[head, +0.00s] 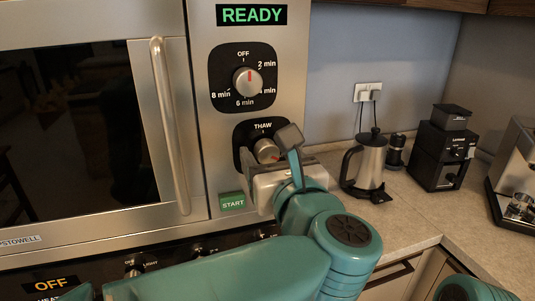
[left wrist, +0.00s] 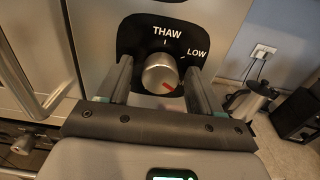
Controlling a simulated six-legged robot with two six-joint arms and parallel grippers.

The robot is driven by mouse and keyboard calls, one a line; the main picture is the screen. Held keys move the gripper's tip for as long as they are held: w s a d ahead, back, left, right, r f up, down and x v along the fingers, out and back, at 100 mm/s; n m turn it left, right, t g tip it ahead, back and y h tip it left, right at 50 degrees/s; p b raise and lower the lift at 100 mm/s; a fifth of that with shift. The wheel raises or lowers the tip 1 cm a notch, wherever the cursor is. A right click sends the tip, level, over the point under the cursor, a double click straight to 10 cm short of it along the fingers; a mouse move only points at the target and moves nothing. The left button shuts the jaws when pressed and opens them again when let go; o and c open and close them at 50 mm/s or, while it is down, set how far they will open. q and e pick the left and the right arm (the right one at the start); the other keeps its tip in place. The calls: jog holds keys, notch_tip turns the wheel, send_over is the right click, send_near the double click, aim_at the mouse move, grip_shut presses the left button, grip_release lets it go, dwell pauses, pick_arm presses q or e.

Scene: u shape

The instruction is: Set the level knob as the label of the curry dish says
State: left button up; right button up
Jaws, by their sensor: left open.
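The level knob (head: 266,150) is a round silver knob on a black dial plate, below the timer dial on the microwave. It also shows in the left wrist view (left wrist: 159,72), with THAW printed above it and LOW at its upper right. Its red mark points to the lower right, past LOW; the labels there are hidden. My left gripper (head: 269,150) is open, with one finger on each side of the knob, also in the left wrist view (left wrist: 159,68). I cannot tell whether the fingers touch it. The curry dish and its label are not in view.
The timer knob (head: 247,82) points to OFF, under a display (head: 252,15) reading READY. A green START button (head: 232,201) is below left of my gripper. The door handle (head: 171,125) stands out at left. A kettle (head: 367,162) and grinder (head: 445,150) stand on the right counter.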

pick_arm(q)
jog(key=shift+s, duration=0.1)
jog(key=c, duration=1.1)
jog(key=shift+o, duration=0.2)
jog(key=shift+m, duration=0.3)
jog(key=shift+m+b, duration=0.35)
jog(key=shift+m, duration=0.55)
jog(key=m, duration=0.2)
jog(key=shift+m, duration=0.3)
jog(key=m, duration=0.2)
jog(key=shift+r+m, duration=0.1)
jog(key=shift+m, duration=0.3)
jog(key=shift+a+m+p, duration=0.1)
jog(key=shift+m+p, duration=0.55)
jog(key=shift+m, duration=1.35)
